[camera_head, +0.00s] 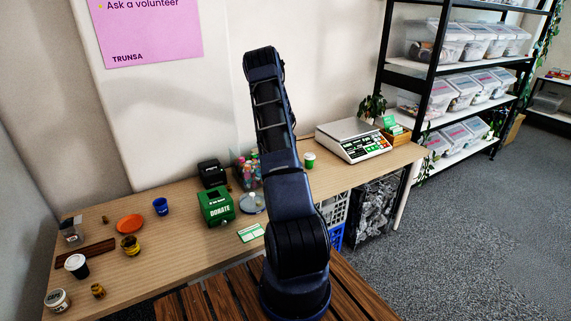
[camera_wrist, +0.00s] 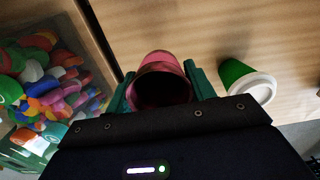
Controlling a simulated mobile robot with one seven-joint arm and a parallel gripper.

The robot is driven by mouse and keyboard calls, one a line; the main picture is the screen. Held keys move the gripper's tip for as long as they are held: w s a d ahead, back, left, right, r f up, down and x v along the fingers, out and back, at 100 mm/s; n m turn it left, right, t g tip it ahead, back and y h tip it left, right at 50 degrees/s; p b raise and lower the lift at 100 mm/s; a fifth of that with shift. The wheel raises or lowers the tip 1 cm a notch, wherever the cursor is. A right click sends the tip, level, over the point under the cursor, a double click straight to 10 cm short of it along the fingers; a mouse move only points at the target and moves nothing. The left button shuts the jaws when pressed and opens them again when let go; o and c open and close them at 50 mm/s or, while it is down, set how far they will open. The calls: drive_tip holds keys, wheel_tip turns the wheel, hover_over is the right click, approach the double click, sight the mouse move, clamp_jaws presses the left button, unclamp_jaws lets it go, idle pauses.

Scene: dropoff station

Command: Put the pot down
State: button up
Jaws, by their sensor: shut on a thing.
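The pot (camera_wrist: 163,62) is reddish pink and shows in the wrist view, its dark open mouth turned toward the camera. My gripper (camera_wrist: 160,88) has green fingers, one at each side of the pot, and is shut on it. The wooden table (camera_wrist: 205,30) lies behind the pot in the wrist view. I cannot tell whether the pot touches it. In the head view my own arm hides the pot and the gripper; the table (camera_head: 185,255) shows around it.
In the wrist view, a clear bin of colourful caps (camera_wrist: 50,75) stands close at left and a white-lidded green cup (camera_wrist: 238,75) at right. In the head view, a green donation box (camera_head: 216,207) is left of my arm, and a scale (camera_head: 352,138) stands right.

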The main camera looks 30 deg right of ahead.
drive_tip(key=shift+f, duration=2.6)
drive_tip(key=shift+f, duration=0.15)
drive_tip(key=o, duration=1)
drive_tip(key=shift+c, duration=0.2)
